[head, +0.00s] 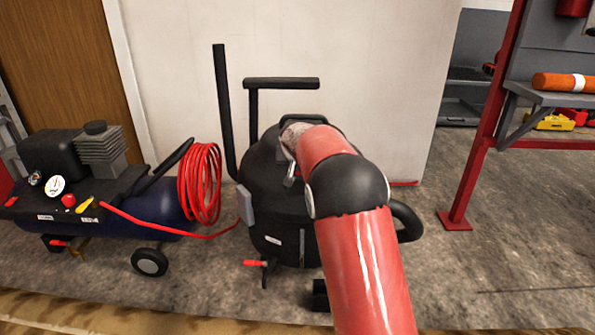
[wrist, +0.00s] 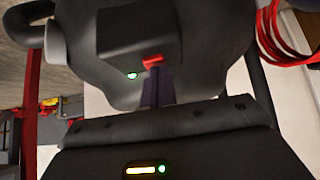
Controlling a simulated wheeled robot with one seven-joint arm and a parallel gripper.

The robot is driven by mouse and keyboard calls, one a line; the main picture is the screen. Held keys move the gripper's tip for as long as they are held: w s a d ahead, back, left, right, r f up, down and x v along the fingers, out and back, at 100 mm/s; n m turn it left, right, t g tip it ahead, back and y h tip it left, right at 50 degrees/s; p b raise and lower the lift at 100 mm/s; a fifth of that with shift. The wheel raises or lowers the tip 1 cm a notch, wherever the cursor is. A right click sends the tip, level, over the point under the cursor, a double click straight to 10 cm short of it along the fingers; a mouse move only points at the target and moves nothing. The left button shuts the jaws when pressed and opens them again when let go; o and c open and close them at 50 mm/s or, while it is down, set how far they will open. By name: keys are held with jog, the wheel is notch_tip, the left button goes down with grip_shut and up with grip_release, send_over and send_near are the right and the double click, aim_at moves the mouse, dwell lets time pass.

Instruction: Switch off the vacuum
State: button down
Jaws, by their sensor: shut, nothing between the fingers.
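The vacuum (head: 280,215) is a black drum-shaped machine with a top handle, standing on the floor in the middle of the head view. My red arm covers its right part and hides its switch there. In the wrist view, the vacuum's black head (wrist: 120,35) fills the upper middle. A red switch (wrist: 152,60) shows on it, with a lit green lamp (wrist: 132,76) beside it. My gripper (wrist: 154,75) is shut and empty, its fingertips right at the red switch. I cannot tell whether they touch it.
A blue air compressor (head: 150,215) with a coiled red hose (head: 200,185) stands close on the left. Its hose runs to the vacuum's side. A red-posted rack (head: 485,130) holding an orange roll (head: 563,82) is at right. Floor between vacuum and rack is clear.

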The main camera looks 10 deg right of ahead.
jog(key=shift+p, duration=0.5)
jog(key=shift+r+p, duration=0.6)
jog(key=shift+r, duration=0.15)
jog(key=shift+r, duration=0.35)
jog(key=p+v, duration=0.2)
jog(key=v, duration=1)
jog(key=shift+s, duration=0.35)
jog(key=shift+a+r, duration=0.1)
